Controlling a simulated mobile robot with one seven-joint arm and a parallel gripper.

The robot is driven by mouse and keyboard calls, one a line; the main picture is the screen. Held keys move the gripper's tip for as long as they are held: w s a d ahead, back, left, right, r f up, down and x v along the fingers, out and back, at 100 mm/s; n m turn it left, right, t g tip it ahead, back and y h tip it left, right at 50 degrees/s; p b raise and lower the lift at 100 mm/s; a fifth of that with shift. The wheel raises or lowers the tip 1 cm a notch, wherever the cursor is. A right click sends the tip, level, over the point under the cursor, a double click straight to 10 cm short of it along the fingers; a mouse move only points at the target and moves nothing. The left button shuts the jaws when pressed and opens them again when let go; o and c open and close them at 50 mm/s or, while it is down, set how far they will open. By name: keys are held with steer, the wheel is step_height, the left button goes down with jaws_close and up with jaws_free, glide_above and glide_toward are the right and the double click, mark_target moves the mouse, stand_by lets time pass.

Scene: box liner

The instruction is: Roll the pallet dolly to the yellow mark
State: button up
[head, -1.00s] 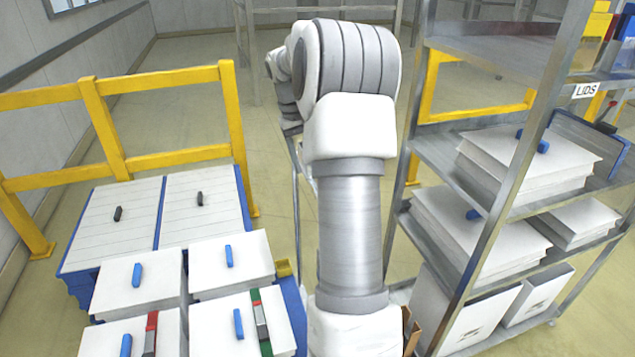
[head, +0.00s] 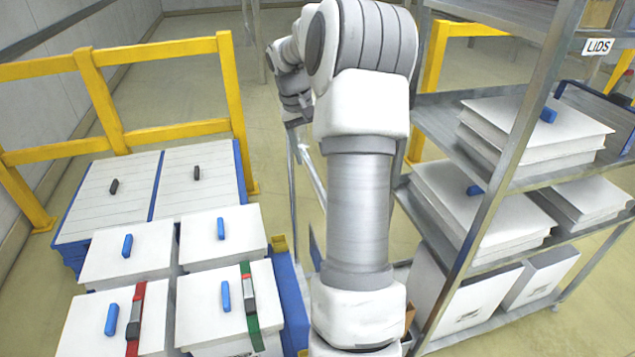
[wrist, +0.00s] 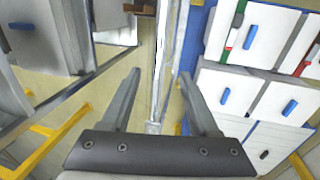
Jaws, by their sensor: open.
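A low blue pallet dolly (head: 289,290) stands at the left in the head view, loaded with white lidded boxes (head: 128,250). Its blue side also shows in the wrist view (wrist: 192,42). A pale metal bar (wrist: 160,60), which looks like a push handle, runs along the dolly's side. Metal bars (head: 308,165) also show beside my arm in the head view. My gripper (wrist: 160,88) is open. Its two fingers lie either side of the bar in the wrist picture; I cannot tell whether they touch it. My arm hides part of the handle in the head view. I see no clear yellow floor mark.
A metal rack (head: 480,220) with white boxes and a LIDS label (head: 597,46) stands close on the right. A yellow guard rail (head: 110,95) runs behind the dolly. Open floor (head: 200,50) lies beyond the rail.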

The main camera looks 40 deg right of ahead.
steer(key=f, duration=0.3)
steer(key=d+f, duration=0.1)
steer(key=f, duration=0.2)
steer(key=s+f, duration=0.1)
steer(key=f, duration=0.2)
steer(key=shift+d+f+b, duration=0.25)
steer(key=shift+d+b, duration=0.05)
steer(key=shift+b, duration=0.05)
steer(key=shift+c, duration=0.3)
jaws_close()
stand_by(0.5)
